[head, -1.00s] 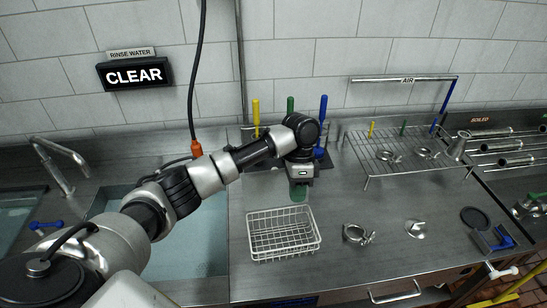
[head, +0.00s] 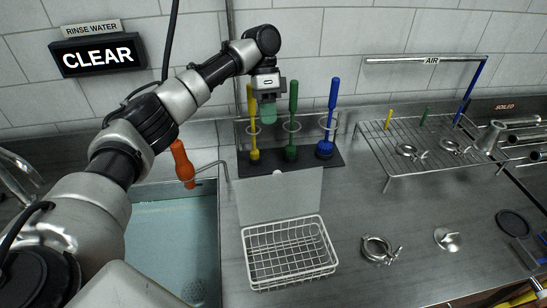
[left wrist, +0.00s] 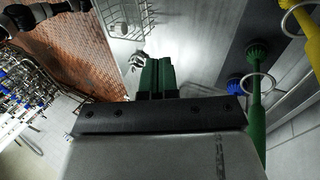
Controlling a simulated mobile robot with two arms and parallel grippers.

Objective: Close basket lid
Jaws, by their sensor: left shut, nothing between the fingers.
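The white wire basket (head: 290,252) stands on the steel counter, empty. Its lid, a pale see-through panel (head: 280,197), stands up behind the basket's back rim, open. My left gripper (head: 268,114) has green fingertips, shut with nothing between them. It hangs high above and behind the basket and lid, near the brush rack, touching neither. In the left wrist view the green fingers (left wrist: 155,77) lie together, and part of the basket (left wrist: 125,14) shows beyond them at the top. My right gripper is not in view.
Yellow, green (head: 293,110) and blue (head: 331,118) brushes stand in a rack behind the lid. A sink (head: 175,250) lies left. An orange spray handle (head: 182,165) hangs beside it. A clamp (head: 376,249) lies right of the basket, with a wire drying rack (head: 430,150) behind.

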